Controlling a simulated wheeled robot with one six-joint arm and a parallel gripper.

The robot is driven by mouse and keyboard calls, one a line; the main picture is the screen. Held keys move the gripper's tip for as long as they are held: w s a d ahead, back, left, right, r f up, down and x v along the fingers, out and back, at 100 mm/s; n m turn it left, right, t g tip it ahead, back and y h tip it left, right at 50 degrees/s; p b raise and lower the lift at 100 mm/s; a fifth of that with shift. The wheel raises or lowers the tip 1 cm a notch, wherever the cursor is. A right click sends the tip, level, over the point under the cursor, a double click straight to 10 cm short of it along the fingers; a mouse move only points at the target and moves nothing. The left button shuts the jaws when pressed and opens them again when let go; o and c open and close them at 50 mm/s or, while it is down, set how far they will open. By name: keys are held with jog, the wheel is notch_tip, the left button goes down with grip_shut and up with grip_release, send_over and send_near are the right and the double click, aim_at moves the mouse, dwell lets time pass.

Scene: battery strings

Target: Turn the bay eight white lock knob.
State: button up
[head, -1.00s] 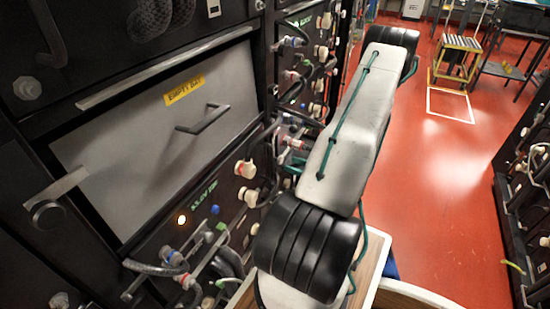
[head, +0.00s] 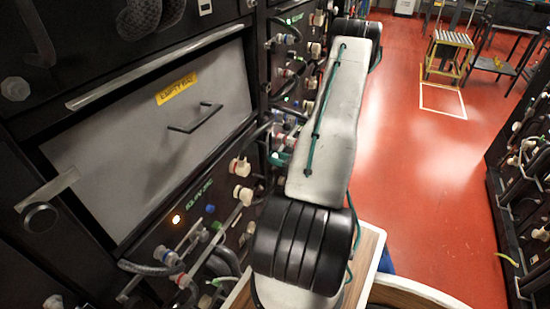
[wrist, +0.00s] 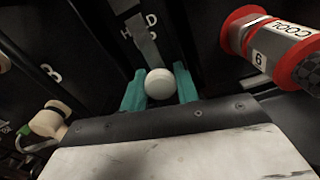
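In the wrist view, a round white knob (wrist: 158,84) sits between the two teal fingers of my gripper (wrist: 160,88). A finger stands close on each side of it, and I cannot tell whether either one touches it. A grey strip runs up from behind the knob across white lettering on the black panel, partly covering it. No bay number eight is readable by the knob. In the head view, my arm hides the gripper and this knob.
A red connector (wrist: 275,42) marked 6 juts out close at right in the wrist view. A cream connector (wrist: 50,120) is at left. In the head view, battery racks with cables and a grey panel with a yellow label (head: 176,89) line the left; red floor (head: 420,190) is open at right.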

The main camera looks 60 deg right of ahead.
dwell(0.3)
jog(key=n, duration=0.8)
jog(key=shift+n, duration=0.3)
jog(key=n, duration=0.4)
jog(key=shift+f, duration=0.1)
jog(key=n, duration=0.5)
dwell(0.4)
jog(key=o, duration=1)
jog(key=shift+s, duration=0.1)
jog(key=shift+c, duration=0.2)
